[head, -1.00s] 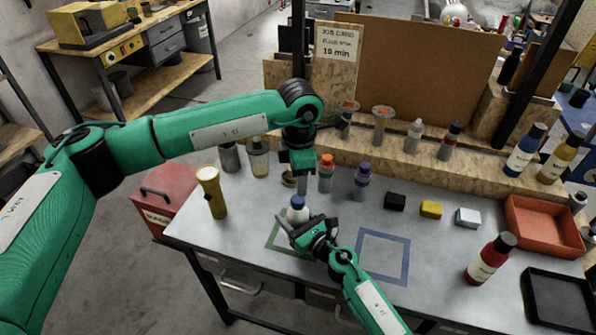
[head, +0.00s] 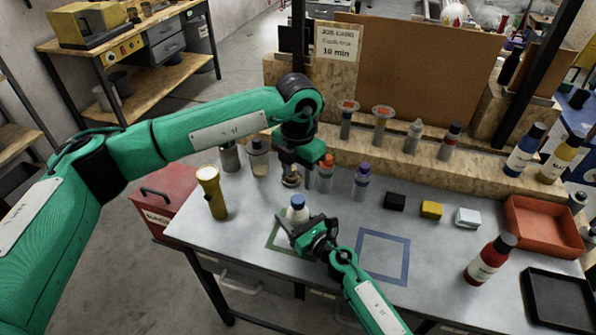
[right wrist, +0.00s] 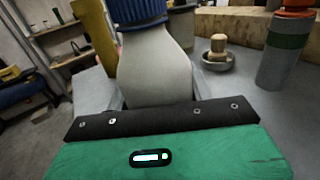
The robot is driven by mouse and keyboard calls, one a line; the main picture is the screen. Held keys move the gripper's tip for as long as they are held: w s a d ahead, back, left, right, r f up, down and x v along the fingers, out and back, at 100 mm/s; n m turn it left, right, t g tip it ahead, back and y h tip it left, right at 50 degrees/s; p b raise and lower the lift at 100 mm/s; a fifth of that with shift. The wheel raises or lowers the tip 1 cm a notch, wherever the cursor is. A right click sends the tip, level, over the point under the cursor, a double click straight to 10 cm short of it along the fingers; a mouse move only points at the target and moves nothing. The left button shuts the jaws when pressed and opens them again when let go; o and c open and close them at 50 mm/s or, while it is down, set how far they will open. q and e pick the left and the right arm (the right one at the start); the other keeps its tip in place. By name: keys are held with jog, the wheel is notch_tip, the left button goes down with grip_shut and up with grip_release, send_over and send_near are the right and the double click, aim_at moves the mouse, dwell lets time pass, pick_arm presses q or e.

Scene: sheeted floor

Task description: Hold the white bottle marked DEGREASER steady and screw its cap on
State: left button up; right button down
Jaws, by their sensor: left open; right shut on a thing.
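The white bottle (head: 297,214) stands upright at the green square outline on the bench, and no marking on it is readable. A blue cap (head: 298,201) sits on its top; the right wrist view shows the cap's ribbed lower part (right wrist: 143,10) over the white shoulder (right wrist: 152,62). I cannot tell how tight it is. My right gripper (head: 298,230) is shut on the bottle's body from the near side, hiding its lower part. My left gripper (head: 300,172) is open, above and behind the bottle, apart from the cap.
An orange-capped bottle (head: 325,177) and a purple-capped bottle (head: 361,182) stand behind to the right. A yellow flashlight (head: 213,194) stands left. A small dish with a knobbed piece (right wrist: 218,58) is behind the bottle. The blue square outline (head: 407,262) is empty.

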aim_at(298, 199)
pick_arm(q)
jog(key=shift+f, duration=4)
jog(key=c, duration=1)
jog(key=o, duration=1.1)
jog(key=shift+o, duration=0.2)
notch_tip(298, 199, up, 12)
